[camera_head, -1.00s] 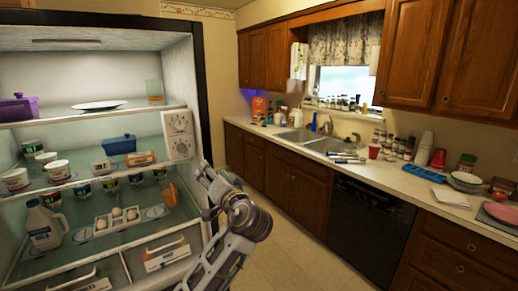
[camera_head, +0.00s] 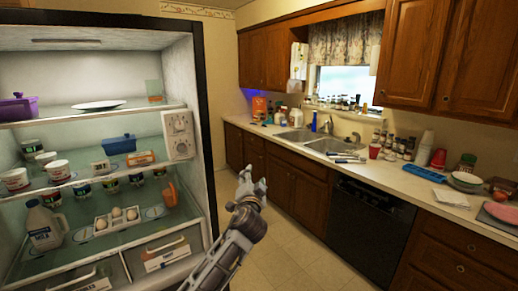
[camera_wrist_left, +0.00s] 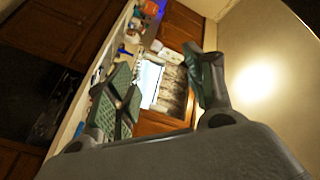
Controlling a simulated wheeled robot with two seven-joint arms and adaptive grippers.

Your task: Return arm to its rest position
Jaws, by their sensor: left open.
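My left gripper (camera_head: 251,184) is in the middle of the head view, raised in the air in front of the lower cabinets. It is to the right of the open fridge (camera_head: 203,130) and short of the counter, touching nothing. In the left wrist view its two fingers (camera_wrist_left: 163,85) stand apart with nothing between them. Beyond them the window and curtain show tilted. My right gripper does not show in either view.
The fridge shelves hold a milk jug (camera_head: 43,226), an egg tray (camera_head: 117,219) and several tubs. The counter (camera_head: 405,180) carries a sink (camera_head: 327,146), a blue tray (camera_head: 424,173), bowls and bottles. The floor (camera_head: 285,250) between fridge and cabinets is clear.

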